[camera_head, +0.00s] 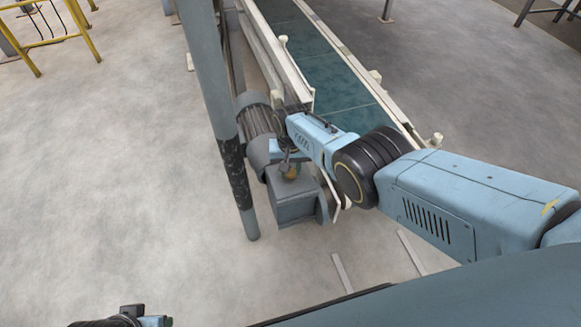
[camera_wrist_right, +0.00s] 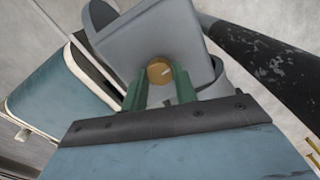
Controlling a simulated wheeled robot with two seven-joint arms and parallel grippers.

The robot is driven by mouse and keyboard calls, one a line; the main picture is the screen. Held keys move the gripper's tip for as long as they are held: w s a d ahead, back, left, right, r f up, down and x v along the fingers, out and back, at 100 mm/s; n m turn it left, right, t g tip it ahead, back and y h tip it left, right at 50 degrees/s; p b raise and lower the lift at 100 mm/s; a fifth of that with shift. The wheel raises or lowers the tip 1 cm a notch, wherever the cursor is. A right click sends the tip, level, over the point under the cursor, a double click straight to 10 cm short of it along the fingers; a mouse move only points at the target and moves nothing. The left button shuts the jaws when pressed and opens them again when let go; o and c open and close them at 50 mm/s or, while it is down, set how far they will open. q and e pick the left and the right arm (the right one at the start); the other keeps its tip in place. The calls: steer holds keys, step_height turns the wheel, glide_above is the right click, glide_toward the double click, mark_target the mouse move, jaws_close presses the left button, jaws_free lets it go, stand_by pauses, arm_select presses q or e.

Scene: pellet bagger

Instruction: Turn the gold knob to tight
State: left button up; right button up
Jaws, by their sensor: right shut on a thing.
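The gold knob (camera_head: 290,173) sits on top of a grey box-shaped housing (camera_head: 292,203) beside the conveyor. My right gripper (camera_head: 289,164) reaches down to it from the right and is shut on the knob. In the right wrist view the round gold knob (camera_wrist_right: 159,72) lies between the green fingers of my right gripper (camera_wrist_right: 161,82), with a small pale mark on its face. I cannot read any tight marking.
A ribbed grey motor (camera_head: 256,120) adjoins the housing. A thick grey post with a dark worn section (camera_head: 233,170) stands just left of it. The conveyor with a green belt (camera_head: 325,70) runs away behind. A yellow frame (camera_head: 82,25) stands far left; the floor between is clear.

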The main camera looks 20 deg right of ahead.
mark_target(291, 172)
arm_select(q)
steer(key=shift+f, duration=0.1)
arm_select(e)
steer(key=shift+m, duration=1.1)
steer(key=o, duration=1)
steer(key=shift+c, duration=0.2)
arm_select(q)
steer(key=shift+w, duration=0.1)
arm_select(e)
steer(key=shift+r, duration=0.15)
step_height(291, 172, up, 3)
steer(key=p, duration=0.3)
steer(key=shift+r, duration=0.15)
step_height(291, 172, up, 4)
steer(key=p, duration=0.3)
steer(key=shift+f, duration=0.25)
arm_select(q)
steer(key=s+a+f, duration=0.3)
steer(key=f, duration=0.4)
steer(key=s+a+f+g, duration=0.1)
steer(key=s+a+f, duration=0.2)
steer(key=f, duration=0.5)
steer(key=shift+a+f+y+p, duration=0.2)
steer(key=shift+a+y+p, duration=0.05)
steer(key=shift+y+p, duration=0.15)
arm_select(e)
steer(key=shift+r, duration=0.2)
